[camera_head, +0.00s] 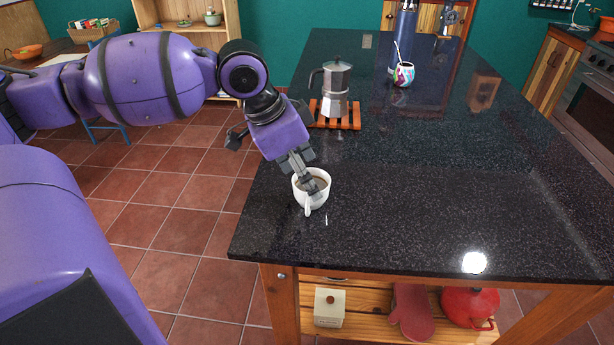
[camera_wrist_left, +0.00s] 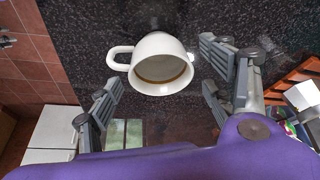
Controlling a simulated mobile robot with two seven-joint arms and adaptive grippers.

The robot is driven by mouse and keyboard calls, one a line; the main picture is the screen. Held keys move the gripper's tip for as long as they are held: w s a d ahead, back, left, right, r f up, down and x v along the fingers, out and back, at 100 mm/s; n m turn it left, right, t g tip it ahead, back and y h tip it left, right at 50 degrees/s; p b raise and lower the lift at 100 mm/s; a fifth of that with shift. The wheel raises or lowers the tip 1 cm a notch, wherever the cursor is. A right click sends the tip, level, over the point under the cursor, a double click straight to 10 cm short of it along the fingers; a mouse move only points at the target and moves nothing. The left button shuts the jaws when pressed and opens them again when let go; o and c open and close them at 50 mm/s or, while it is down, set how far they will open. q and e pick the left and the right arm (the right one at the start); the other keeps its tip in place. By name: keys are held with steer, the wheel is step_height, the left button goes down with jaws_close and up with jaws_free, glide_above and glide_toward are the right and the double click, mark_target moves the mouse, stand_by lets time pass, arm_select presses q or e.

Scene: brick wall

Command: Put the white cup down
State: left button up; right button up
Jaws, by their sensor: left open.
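The white cup (camera_head: 309,201) stands upright on the dark speckled countertop (camera_head: 420,190), near its left edge, with brown liquid inside. Its handle faces the front in the head view. My left gripper (camera_head: 311,180) reaches down at the cup from behind, its fingers overlapping the rim in the picture. In the left wrist view the cup (camera_wrist_left: 161,64) lies ahead of my open left gripper (camera_wrist_left: 163,85), with fingers spread to either side of it. Whether a finger touches the cup, I cannot tell. My right gripper is in neither view.
A moka pot (camera_head: 336,90) stands on a wooden trivet (camera_head: 348,122) behind the cup. A colourful mug (camera_head: 403,75) with a straw is farther back. The counter to the right of the cup is clear. Tiled floor (camera_head: 190,190) lies beyond the left edge.

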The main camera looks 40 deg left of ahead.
arm_select(q)
steer(key=p+v, duration=0.3)
steer(key=v, duration=0.6)
steer(key=shift+r+p, duration=0.3)
steer(key=shift+r, duration=0.1)
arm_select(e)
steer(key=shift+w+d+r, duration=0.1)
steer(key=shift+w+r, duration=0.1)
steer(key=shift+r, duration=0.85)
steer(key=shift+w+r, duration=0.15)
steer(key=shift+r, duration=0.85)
